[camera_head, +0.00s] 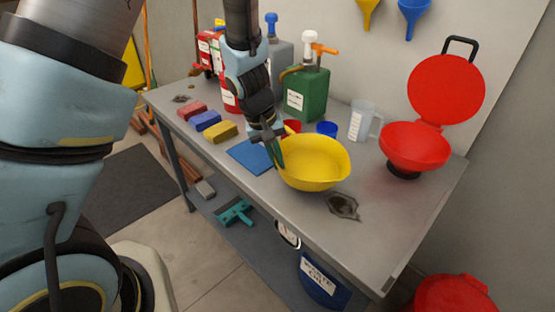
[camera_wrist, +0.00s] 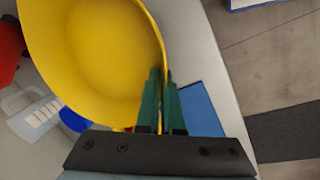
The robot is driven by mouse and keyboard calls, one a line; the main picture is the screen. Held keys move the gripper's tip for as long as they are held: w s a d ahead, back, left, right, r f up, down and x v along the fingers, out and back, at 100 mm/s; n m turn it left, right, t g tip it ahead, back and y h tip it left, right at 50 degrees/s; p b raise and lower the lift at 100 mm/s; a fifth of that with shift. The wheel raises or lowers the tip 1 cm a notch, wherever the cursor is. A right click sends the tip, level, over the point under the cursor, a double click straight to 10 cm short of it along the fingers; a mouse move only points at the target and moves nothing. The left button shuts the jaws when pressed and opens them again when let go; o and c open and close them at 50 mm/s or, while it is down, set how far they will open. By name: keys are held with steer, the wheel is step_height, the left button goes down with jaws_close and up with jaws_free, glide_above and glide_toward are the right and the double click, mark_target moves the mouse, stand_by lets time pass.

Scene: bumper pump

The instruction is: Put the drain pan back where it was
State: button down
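The drain pan appears to be the yellow bowl-shaped pan (camera_head: 315,165), on or just above the grey workbench, right of the blue mat (camera_head: 248,157). In the wrist view the pan (camera_wrist: 105,50) fills the upper left, its open inside facing the camera. My gripper (camera_head: 272,148) is at the pan's left rim, pointing down. In the wrist view its green fingers (camera_wrist: 162,95) are close together with the rim between them. I cannot tell whether the pan's bottom touches the bench. The pan hides part of the bench behind it.
The workbench (camera_head: 400,235) has a dark stain (camera_head: 343,207) in front of the pan. Behind stand a blue cup (camera_head: 327,129), a clear jug (camera_head: 361,120) and a green jerrycan (camera_head: 306,94). A red open-lidded container (camera_head: 414,147) is right. Coloured blocks (camera_head: 206,121) lie left.

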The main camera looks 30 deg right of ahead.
steer(key=shift+f+b, duration=0.4)
steer(key=shift+b, duration=0.05)
steer(key=shift+f+b, duration=0.25)
steer(key=shift+b, duration=0.05)
steer(key=c, duration=1.1)
jaws_free()
steer(key=shift+r, duration=0.2)
steer(key=shift+r+p, duration=0.3)
steer(key=shift+p, duration=0.3)
steer(key=p+v, duration=0.1)
steer(key=v, duration=1.1)
steer(key=shift+r, duration=0.15)
